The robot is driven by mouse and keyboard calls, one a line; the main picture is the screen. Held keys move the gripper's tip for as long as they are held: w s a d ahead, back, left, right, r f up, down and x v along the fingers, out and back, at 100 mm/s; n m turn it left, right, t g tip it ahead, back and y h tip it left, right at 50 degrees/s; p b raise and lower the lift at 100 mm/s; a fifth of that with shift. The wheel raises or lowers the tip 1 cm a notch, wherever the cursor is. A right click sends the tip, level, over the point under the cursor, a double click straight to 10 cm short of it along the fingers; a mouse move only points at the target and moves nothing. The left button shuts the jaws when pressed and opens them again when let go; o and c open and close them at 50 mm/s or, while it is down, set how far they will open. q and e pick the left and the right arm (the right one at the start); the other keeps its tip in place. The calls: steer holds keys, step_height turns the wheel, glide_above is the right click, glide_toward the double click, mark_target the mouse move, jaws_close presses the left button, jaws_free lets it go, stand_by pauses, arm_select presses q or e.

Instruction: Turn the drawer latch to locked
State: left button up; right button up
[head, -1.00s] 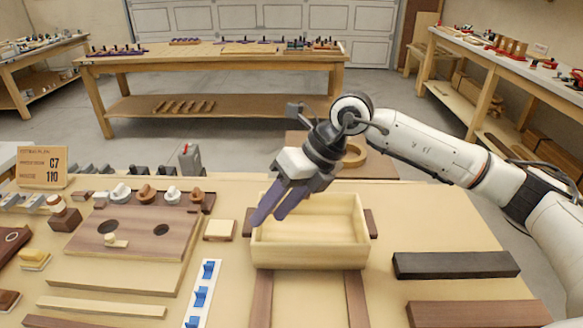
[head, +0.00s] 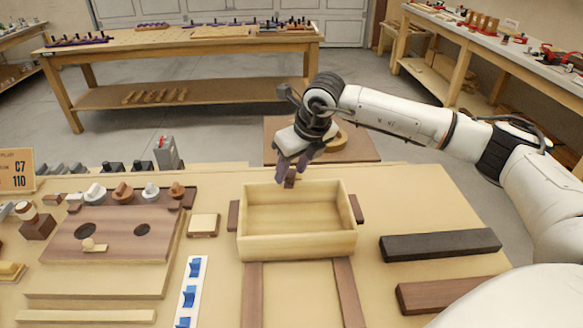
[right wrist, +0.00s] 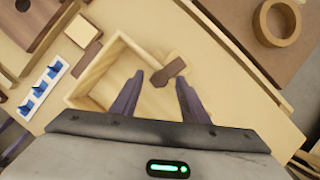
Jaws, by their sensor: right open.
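A pale wooden drawer box (head: 300,245) sits on the bench, open at the top and empty. A small dark brown wooden piece, apparently the latch (head: 291,178), stands at the middle of its back wall. My right gripper (head: 292,166) hangs over that back wall with its purple fingers pointing down at the latch. In the right wrist view the fingers are spread apart, and the brown latch (right wrist: 169,72) shows between and beyond their tips, beside the drawer wall (right wrist: 97,68). I cannot tell whether a finger touches it. My left gripper is not in view.
Two brown runners (head: 252,295) lie in front of the drawer. A brown board with holes (head: 115,232) and a strip with blue clips (head: 190,295) are at left. Dark bars (head: 440,245) lie at right. A wooden ring (right wrist: 277,22) is behind the drawer.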

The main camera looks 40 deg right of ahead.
steer(key=shift+w+f, duration=0.1)
steer(key=shift+f, duration=0.15)
steer(key=c, duration=1)
steer(key=shift+d+f+n+b, duration=0.15)
steer(key=shift+d+n+b, duration=0.15)
steer(key=shift+n+b, duration=0.2)
jaws_close()
steer(key=shift+s+d+n+y, duration=0.2)
steer(key=shift+s+n+y, duration=0.1)
steer(key=shift+n+y, duration=0.3)
jaws_free()
steer(key=shift+r, duration=0.2)
jaws_close()
steer(key=o, duration=1)
jaws_free()
